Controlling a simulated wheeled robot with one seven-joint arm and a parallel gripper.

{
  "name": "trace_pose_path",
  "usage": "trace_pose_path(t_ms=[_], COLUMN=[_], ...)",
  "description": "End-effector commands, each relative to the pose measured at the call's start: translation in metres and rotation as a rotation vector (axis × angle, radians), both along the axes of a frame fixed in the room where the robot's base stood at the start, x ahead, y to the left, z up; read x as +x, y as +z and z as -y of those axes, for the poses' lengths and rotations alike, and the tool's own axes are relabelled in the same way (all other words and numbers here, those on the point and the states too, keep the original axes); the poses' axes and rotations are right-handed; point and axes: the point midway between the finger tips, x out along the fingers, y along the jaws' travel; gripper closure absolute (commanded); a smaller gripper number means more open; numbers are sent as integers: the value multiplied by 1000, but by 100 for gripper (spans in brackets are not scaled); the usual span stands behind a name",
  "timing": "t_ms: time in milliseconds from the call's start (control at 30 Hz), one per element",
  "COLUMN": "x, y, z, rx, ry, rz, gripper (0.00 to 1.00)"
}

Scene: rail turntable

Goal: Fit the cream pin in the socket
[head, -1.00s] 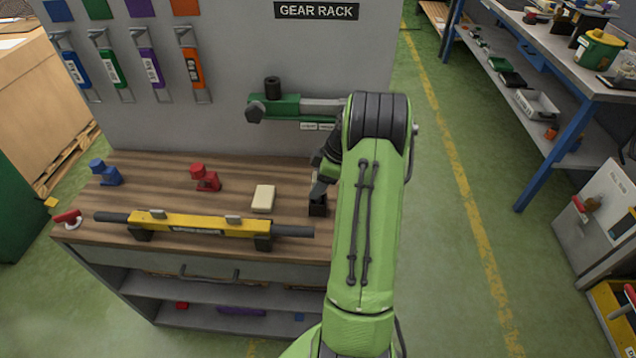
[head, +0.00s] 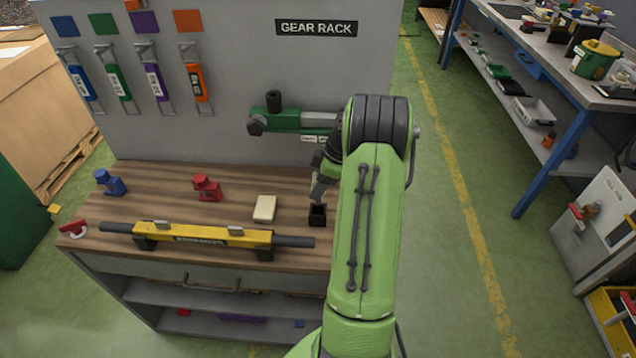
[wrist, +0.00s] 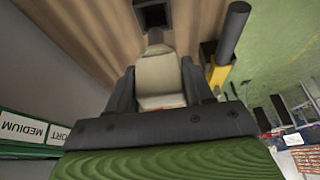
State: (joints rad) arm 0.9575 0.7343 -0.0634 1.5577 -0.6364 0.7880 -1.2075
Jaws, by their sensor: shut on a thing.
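The cream pin (wrist: 158,75) is held between the two dark fingers of my gripper (wrist: 158,88) in the wrist view. The pin cannot be clearly made out in the head view.
A cream block (head: 264,208) lies on the wooden bench left of the socket. A yellow bar fixture (head: 200,234) with dark rods runs along the front edge. Red (head: 207,187) and blue (head: 110,182) pieces stand farther left. A green-grey bracket (head: 285,119) juts from the panel behind.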

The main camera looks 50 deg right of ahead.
Motion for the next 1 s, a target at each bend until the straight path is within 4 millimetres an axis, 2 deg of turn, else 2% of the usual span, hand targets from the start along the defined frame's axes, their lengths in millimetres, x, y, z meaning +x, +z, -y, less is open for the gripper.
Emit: trace_pose_path(t_ms=[167, 633, 1000], x=[0, 0, 0], y=[7, 51, 50], z=[0, 0, 0], rx=[-1, 0, -1], ry=[1, 1, 0], rz=[1, 2, 1], gripper=[91, 91, 91])
